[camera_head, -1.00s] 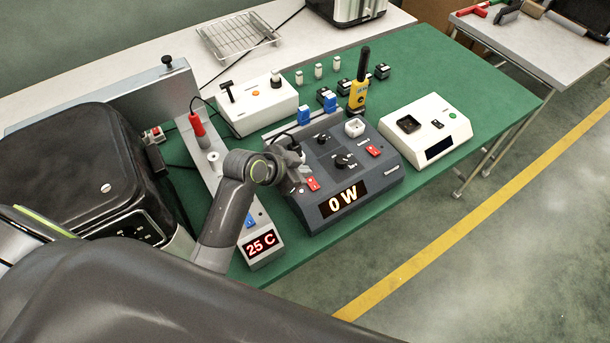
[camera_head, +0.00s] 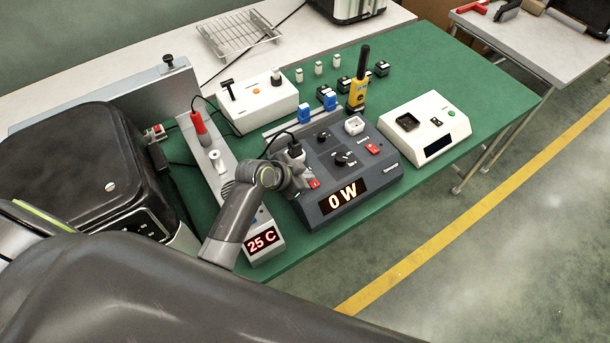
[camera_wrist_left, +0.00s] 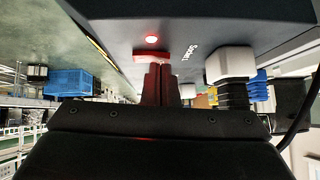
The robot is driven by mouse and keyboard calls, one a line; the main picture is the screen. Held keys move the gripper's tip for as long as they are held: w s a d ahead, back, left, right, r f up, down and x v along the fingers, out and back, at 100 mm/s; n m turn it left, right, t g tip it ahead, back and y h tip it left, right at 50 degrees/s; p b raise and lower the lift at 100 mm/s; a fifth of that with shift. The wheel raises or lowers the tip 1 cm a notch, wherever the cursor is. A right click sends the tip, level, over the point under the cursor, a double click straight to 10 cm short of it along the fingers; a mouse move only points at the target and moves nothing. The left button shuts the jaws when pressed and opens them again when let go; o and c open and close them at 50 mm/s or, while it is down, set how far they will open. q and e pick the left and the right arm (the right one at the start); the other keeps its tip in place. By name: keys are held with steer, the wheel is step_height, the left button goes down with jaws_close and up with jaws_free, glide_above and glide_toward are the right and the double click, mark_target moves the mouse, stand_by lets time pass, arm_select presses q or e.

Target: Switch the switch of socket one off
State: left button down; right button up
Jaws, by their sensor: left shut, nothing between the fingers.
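The dark socket box (camera_head: 340,212) shows "0 W" on its display (camera_head: 343,197). Socket one's red switch (camera_head: 314,183) is at its left side, partly hidden by my gripper. Contact cannot be told. My left gripper (camera_head: 304,178) is shut and empty at this switch; its fingers (camera_wrist_left: 160,70) also show in the wrist view. A black plug (camera_head: 294,149) sits in a white socket (camera_wrist_left: 232,62). My right gripper is not in view.
A second red switch (camera_head: 373,148), a black knob (camera_head: 343,159) and an empty white socket (camera_head: 354,126) are on the box. A grey unit reading "25 C" (camera_head: 262,240) stands left. A white device (camera_head: 425,125) stands right, with green table between.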

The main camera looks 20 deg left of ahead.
arm_select(q)
steer(key=shift+f, duration=0.1)
steer(key=shift+s, duration=0.2)
steer(key=shift+d+p, duration=0.3)
steer(key=shift+s+d+r, duration=0.25)
steer(key=shift+s+d, duration=0.1)
steer(key=shift+s, duration=0.05)
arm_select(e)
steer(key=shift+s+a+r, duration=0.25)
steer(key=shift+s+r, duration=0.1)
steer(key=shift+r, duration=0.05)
arm_select(q)
steer(key=shift+w+p, duration=0.15)
steer(key=shift+p, duration=0.2)
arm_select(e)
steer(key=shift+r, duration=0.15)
